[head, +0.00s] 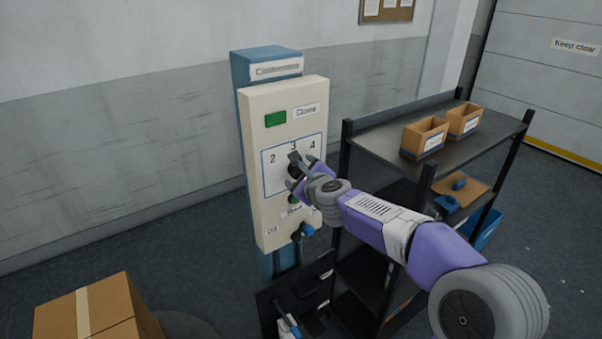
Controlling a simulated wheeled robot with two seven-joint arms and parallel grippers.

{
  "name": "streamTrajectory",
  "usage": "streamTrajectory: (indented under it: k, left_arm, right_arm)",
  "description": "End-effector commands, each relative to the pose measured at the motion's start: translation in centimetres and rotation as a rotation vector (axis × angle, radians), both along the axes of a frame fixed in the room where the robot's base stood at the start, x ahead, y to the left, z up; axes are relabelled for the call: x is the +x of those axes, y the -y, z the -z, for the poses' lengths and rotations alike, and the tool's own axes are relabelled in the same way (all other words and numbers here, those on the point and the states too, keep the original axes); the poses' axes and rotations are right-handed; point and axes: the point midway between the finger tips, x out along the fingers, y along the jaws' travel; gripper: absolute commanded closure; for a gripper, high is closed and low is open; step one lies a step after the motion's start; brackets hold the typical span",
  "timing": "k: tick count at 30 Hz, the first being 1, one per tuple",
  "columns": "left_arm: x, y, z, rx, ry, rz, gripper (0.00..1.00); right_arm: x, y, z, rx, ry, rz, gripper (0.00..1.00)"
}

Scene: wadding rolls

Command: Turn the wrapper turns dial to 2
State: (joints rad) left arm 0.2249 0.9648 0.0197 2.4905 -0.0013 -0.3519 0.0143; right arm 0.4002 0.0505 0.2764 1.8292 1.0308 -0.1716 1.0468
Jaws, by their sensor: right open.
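The control panel (255,120) is a cream box on a blue post, with a dial field marked 2, 3 and 4. The dark dial (293,158) sits below the 3, and its visible part stands near that number. My right gripper (294,174) is at the dial with its fingers open, one on the upper side and one on the lower left. I cannot tell whether the fingers touch the dial. The gripper and wrist hide much of the dial. My left gripper is out of view.
A green square (276,119) is above the dial field, and a blue knob (306,230) is below. A dark shelf (385,137) with cardboard bins (424,138) stands right of the panel. A cardboard box (60,318) is at the lower left.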

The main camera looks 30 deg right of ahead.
Motion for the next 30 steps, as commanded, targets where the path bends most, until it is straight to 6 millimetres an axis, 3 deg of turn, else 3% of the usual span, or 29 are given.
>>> streamTrajectory:
  k: [11, 22, 30]
  left_arm:
    - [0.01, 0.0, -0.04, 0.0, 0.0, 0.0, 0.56]
    - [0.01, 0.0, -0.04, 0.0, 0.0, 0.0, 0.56]
    - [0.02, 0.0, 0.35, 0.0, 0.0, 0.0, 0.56]
  right_arm:
    - [0.58, 0.15, 0.2, -0.001, 0.0, 0.001, 0.23]
    - [0.57, 0.14, 0.2, -0.001, -0.001, 0.0, 0.79]
    - [0.57, 0.09, 0.3, -0.031, 0.002, 0.0, 0.79]
